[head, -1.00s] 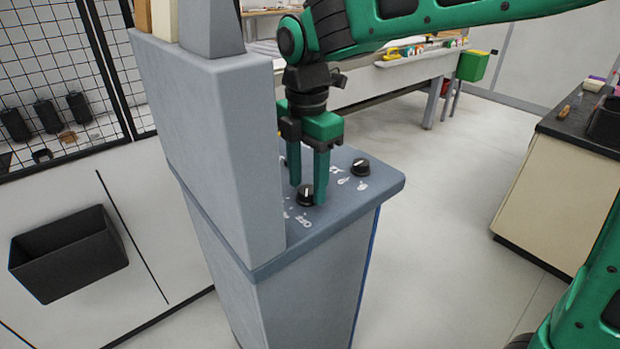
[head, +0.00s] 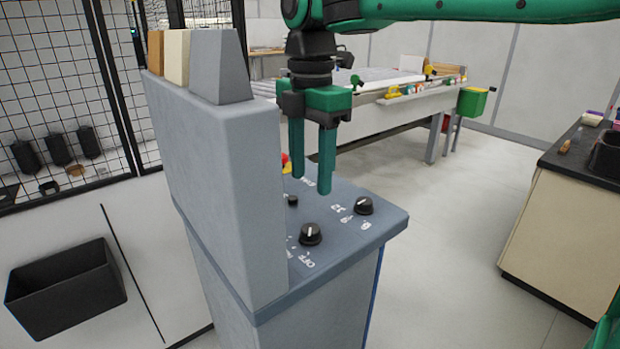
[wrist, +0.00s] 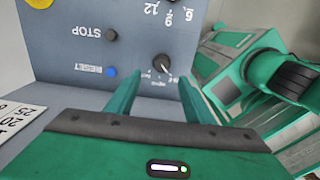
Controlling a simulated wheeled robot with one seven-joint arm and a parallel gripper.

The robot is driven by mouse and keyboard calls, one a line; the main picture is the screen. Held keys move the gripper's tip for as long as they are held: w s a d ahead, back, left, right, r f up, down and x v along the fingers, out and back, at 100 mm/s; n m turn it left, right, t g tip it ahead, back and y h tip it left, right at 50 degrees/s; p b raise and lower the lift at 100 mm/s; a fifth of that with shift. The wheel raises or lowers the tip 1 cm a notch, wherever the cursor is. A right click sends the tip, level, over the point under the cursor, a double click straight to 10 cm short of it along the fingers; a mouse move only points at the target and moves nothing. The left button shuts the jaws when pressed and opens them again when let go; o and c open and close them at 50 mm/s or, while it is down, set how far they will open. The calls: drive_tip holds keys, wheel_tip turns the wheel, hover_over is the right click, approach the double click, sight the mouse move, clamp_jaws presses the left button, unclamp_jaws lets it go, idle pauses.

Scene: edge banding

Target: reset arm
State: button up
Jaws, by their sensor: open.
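My gripper (head: 312,186) is open and empty, pointing down above the sloped control panel (head: 345,248) of the grey machine. Its two green fingertips are clear of the panel. A black knob (head: 310,234) sits on the panel below the fingers, and a second black knob (head: 364,206) sits to its right. In the wrist view the fingers (wrist: 155,90) stand apart, with a knob (wrist: 161,64) showing beyond and between them. My green arm crosses the top of the head view.
The machine's tall grey housing (head: 225,150) stands just left of my gripper. A dark counter (head: 585,160) is at the right and a long workbench (head: 400,105) behind. A black bin (head: 66,285) is at the lower left. Open floor lies between.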

drive_tip(key=s+d+f+m, duration=0.25)
drive_tip(key=d+m, duration=0.25)
drive_tip(key=d, duration=0.3)
drive_tip(key=s+d+f+m, duration=0.1)
drive_tip(key=d+f+m, duration=0.2)
drive_tip(key=d+m, duration=0.4)
drive_tip(key=s+d+f+m, duration=0.2)
drive_tip(key=d+m, duration=0.2)
drive_tip(key=d, duration=0.5)
drive_tip(key=s+d+f+m, duration=0.5)
drive_tip(key=s+d+m, duration=0.1)
drive_tip(key=s+m, duration=0.1)
drive_tip(key=s+d+f+m, duration=0.5)
drive_tip(key=s+d+m, duration=0.1)
drive_tip(key=s+m, duration=0.2)
drive_tip(key=shift+s+d+f, duration=0.2)
drive_tip(key=shift+s, duration=0.4)
drive_tip(key=c, duration=0.4)
